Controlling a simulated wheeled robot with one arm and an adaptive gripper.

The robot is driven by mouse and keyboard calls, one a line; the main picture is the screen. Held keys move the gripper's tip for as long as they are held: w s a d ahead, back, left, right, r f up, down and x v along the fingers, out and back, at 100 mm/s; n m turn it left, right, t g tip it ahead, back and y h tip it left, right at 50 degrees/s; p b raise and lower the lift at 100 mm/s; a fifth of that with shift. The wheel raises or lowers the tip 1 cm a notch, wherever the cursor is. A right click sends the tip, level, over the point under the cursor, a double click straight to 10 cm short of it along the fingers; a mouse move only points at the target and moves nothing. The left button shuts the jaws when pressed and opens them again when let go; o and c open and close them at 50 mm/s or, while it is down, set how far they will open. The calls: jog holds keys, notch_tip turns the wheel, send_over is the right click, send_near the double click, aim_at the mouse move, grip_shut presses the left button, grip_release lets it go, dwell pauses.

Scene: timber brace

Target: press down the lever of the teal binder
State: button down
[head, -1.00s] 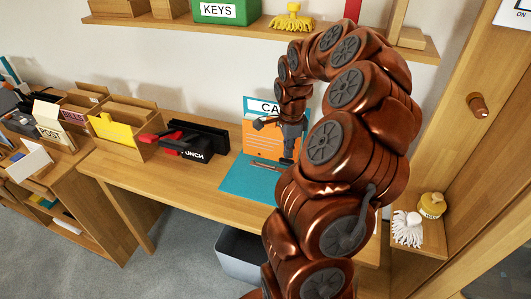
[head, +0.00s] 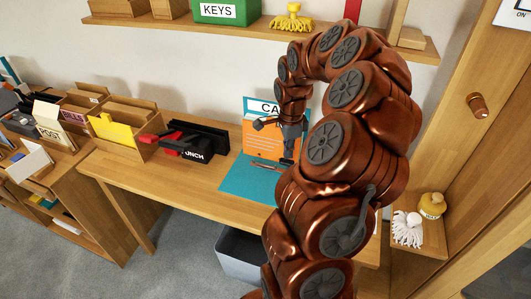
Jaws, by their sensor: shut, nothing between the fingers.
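The teal binder (head: 245,180) lies open on the wooden desk. Its upright cover carries an orange sheet (head: 262,140) and a white label reading "CA", the rest hidden behind my arm. A metal ring mechanism with its lever (head: 268,165) shows on the flat teal part; whether the lever is up or down is too small to tell. My gripper (head: 289,157) is shut and empty, pointing down over the binder just right of the mechanism. I cannot tell whether its tip touches anything. My copper arm hides the binder's right side.
A black and red hole punch (head: 195,142) stands left of the binder. Wooden trays with a yellow folder (head: 112,130) and card boxes are farther left. A shelf above holds a green KEYS box (head: 226,11). A grey bin (head: 238,258) stands below the desk.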

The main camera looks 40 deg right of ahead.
aim_at(288, 161)
jog(key=shift+f, duration=0.3)
jog(key=shift+s+a+f+b, duration=0.1)
jog(key=shift+f+b, duration=0.3)
jog(key=shift+b, duration=0.3)
jog(key=shift+d+f+b, duration=0.25)
jog(key=shift+f+b, duration=0.15)
jog(key=shift+f, duration=0.15)
jog(key=shift+a, duration=0.15)
jog(key=shift+f+b, duration=1.05)
